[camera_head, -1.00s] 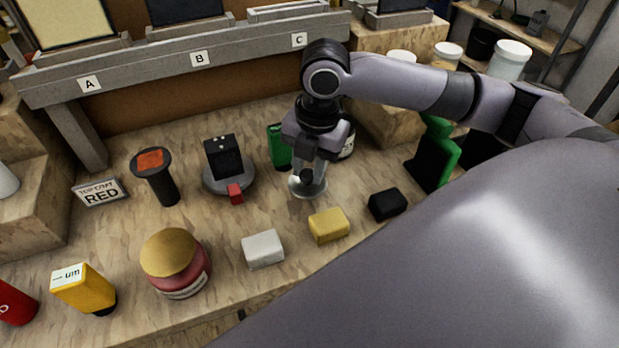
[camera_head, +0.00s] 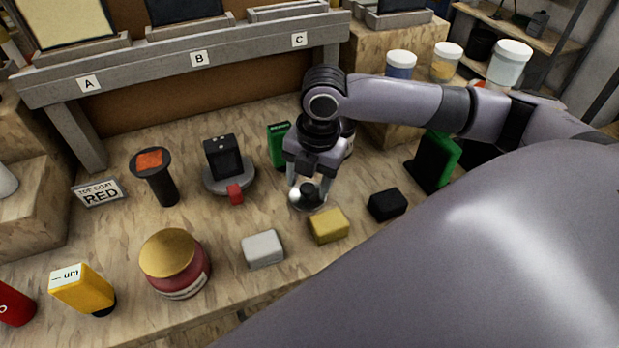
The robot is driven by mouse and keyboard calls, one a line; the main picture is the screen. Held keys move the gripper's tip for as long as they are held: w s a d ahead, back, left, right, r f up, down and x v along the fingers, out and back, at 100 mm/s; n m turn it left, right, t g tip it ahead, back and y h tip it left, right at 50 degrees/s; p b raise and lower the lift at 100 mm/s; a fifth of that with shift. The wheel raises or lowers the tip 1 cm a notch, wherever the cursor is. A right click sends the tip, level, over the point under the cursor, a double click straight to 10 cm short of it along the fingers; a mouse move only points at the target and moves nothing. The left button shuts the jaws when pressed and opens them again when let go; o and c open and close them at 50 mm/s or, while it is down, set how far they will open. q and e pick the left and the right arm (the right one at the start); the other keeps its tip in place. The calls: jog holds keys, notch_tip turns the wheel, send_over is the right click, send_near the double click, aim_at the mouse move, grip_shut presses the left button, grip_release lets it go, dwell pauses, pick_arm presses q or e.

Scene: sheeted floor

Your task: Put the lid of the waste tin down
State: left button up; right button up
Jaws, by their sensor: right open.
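My right gripper (camera_head: 309,190) points down with its fingers apart, on either side of a small dark knob. The knob is on a round grey lid (camera_head: 307,205), which appears to lie on the wooden bench just left of and behind the yellow block. The fingers partly cover the lid; I cannot tell whether they touch the knob. My left gripper is not in view.
A yellow block (camera_head: 328,226), white block (camera_head: 263,249) and black block (camera_head: 387,204) lie in front of the lid. A green box (camera_head: 279,146) stands behind it. A black device on a round base (camera_head: 228,178) and red jar (camera_head: 182,280) stand left.

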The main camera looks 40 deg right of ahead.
aim_at(316, 197)
notch_tip(316, 197, up, 12)
jog(key=s, duration=0.1)
jog(key=shift+d+p, duration=0.4)
jog(key=shift+p, duration=0.05)
dwell(0.3)
